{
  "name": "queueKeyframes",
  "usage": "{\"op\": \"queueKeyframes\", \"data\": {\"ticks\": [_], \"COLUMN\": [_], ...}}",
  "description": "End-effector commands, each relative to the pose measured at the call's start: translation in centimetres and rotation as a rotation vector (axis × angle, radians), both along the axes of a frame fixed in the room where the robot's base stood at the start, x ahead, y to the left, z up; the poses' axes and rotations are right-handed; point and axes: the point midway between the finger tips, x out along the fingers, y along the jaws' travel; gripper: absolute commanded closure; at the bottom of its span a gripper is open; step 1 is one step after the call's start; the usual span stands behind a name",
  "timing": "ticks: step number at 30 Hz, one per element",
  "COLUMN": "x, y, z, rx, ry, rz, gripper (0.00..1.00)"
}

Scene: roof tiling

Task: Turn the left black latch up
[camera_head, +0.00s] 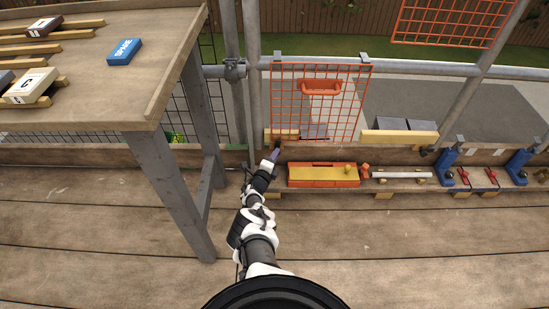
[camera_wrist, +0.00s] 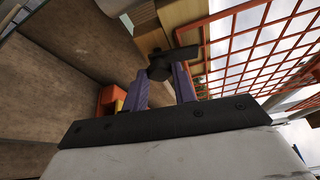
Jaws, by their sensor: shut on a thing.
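The left black latch (camera_wrist: 160,69) is between the purple fingertips of my gripper (camera_wrist: 162,84) in the wrist view. My gripper is shut on it. A dark bar of the latch sticks out to the right of the fingers, close to the wooden board. In the head view my gripper (camera_head: 274,156) is at the lower left corner of the orange mesh gate (camera_head: 320,112). The latch is too small and too covered there to make out its angle.
An orange toolbox (camera_head: 296,181) with a yellow top lies just right of my gripper. A wooden table (camera_head: 140,105) with blocks stands at the left. Scaffold poles (camera_head: 253,60) rise behind my gripper. The deck in front is clear.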

Motion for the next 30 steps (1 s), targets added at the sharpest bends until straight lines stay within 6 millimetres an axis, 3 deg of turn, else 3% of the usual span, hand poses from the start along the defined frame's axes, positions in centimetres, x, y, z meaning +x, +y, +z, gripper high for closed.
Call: {"op": "queueKeyframes", "data": {"ticks": [16, 30], "x": [0.13, 0.11], "y": [0.0, -0.02], "z": [-0.08, 0.01], "rx": [-0.155, -0.177], "ry": [-0.002, -0.001], "rz": [0.0, 0.0], "gripper": [0.96, 0.96]}}
